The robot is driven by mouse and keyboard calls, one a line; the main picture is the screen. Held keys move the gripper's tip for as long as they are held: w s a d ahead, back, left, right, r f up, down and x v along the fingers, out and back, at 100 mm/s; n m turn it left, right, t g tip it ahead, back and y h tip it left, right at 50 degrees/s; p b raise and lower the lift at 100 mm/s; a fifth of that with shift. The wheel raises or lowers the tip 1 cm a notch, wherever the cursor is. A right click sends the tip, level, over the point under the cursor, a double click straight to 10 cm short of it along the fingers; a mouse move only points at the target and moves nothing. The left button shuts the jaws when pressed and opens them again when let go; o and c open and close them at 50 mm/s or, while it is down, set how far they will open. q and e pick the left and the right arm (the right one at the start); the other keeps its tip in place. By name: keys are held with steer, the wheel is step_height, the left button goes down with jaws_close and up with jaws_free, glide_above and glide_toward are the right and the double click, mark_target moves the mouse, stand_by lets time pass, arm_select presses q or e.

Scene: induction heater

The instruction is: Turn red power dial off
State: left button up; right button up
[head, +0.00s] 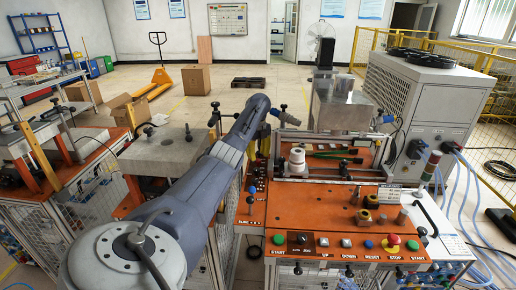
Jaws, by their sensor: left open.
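The induction heater's orange control panel (335,251) faces me. A dark rotary dial (302,239) sits on a black plate at its left, and I cannot make out its setting or a red colour on it. A red mushroom button (393,239) on a yellow base is at the right. My left arm reaches up from the lower left to the heater's left edge. My left gripper (277,146) is small and partly hidden at the arm's far end; it is open, apart from the front panel. My right gripper is out of view.
Green start buttons (278,240), white buttons and a blue button share the panel. A small side panel (250,207) carries more controls. White round parts (297,160) and a metal box (342,106) stand on the machine. A chiller (425,100) stands at right.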

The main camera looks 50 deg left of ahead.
mark_target(258, 160)
arm_select(q)
steer(key=shift+f, duration=1.6)
jaws_close()
